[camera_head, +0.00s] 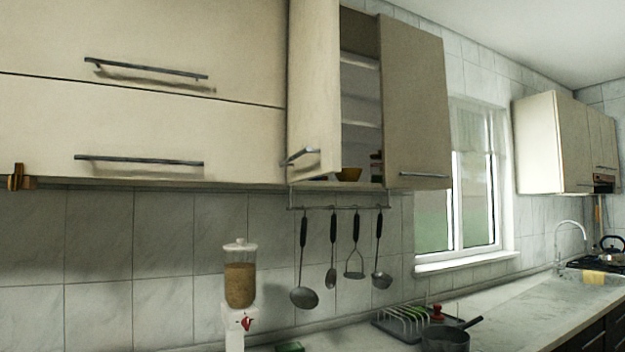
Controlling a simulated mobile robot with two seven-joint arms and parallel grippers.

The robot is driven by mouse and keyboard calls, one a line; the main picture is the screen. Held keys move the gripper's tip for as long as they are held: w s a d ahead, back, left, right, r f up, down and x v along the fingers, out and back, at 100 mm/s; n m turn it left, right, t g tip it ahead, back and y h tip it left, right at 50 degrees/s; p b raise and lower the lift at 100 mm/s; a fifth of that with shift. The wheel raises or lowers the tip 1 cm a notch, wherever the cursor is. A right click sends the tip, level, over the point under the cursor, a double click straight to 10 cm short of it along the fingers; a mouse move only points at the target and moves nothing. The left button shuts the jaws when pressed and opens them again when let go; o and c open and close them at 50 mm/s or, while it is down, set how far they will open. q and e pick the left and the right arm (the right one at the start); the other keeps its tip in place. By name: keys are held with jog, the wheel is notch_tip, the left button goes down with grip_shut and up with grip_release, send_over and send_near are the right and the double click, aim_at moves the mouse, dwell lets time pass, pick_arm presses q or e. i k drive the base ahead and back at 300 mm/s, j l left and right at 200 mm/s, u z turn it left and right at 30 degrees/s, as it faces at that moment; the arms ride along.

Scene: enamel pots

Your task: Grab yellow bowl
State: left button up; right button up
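The yellow bowl (348,174) is small in the picture and sits on the bottom shelf of an open wall cabinet (361,115). The open left cabinet door (313,80) stands just left of it and may hide part of it. The right cabinet door (415,105) is also swung open. Neither of my grippers shows in the head view.
Several utensils hang on a rail (340,208) below the cabinet. A cereal dispenser (239,285), a dish rack (405,322) and a dark pot (448,337) stand on the counter (520,305). A window (470,185) is to the right.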

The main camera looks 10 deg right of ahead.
aim_at(346, 174)
jog(key=l+u, duration=0.15)
jog(key=u, duration=0.2)
jog(key=i+l+u, duration=0.1)
jog(key=u, duration=0.2)
jog(key=l+u, duration=0.35)
jog(key=k+l+u, duration=0.1)
jog(key=l+u, duration=0.4)
jog(key=l, duration=0.25)
jog(key=k+l, duration=0.1)
jog(key=l, duration=0.35)
jog(key=l+u, duration=0.15)
jog(key=l, duration=0.25)
jog(key=k+l, duration=0.15)
jog(key=l, duration=0.3)
jog(key=k+l+u, duration=0.1)
jog(key=l, duration=0.3)
